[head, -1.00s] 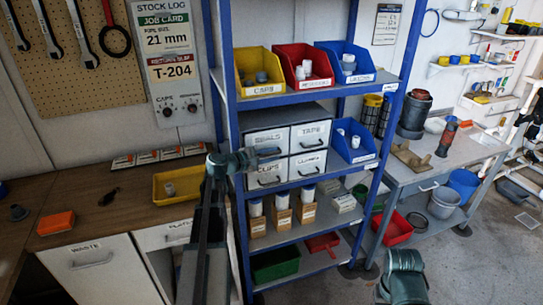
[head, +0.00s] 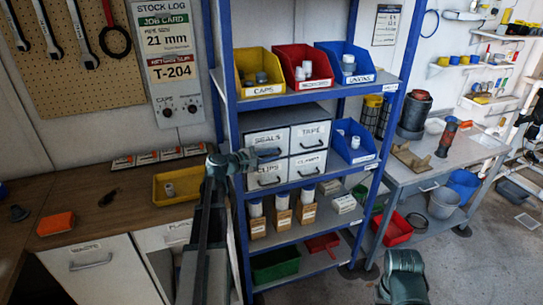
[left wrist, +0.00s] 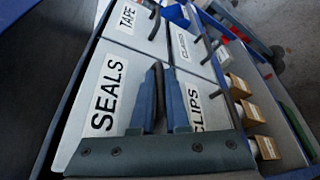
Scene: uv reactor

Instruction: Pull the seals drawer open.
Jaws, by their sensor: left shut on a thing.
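The seals drawer (head: 266,138) is the upper left of the light grey drawers in the blue shelf rack. Its SEALS label also faces the left wrist camera (left wrist: 103,92). My left gripper (head: 268,154) is at the front of this drawer. In the left wrist view its two blue-grey fingers (left wrist: 163,82) are shut on the dark drawer handle, which is partly hidden between them. The drawer front looks about flush with its neighbours; I cannot tell any small gap. My right arm shows at the lower right in the head view, but its gripper does not show.
The tape drawer (head: 311,134), clips drawer (head: 268,178) and a fourth drawer (head: 308,164) adjoin it. Yellow (head: 261,72), red (head: 302,68) and blue (head: 344,64) bins stand above. A blue bin (head: 354,141) is to the right. A wooden bench (head: 120,205) stands left.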

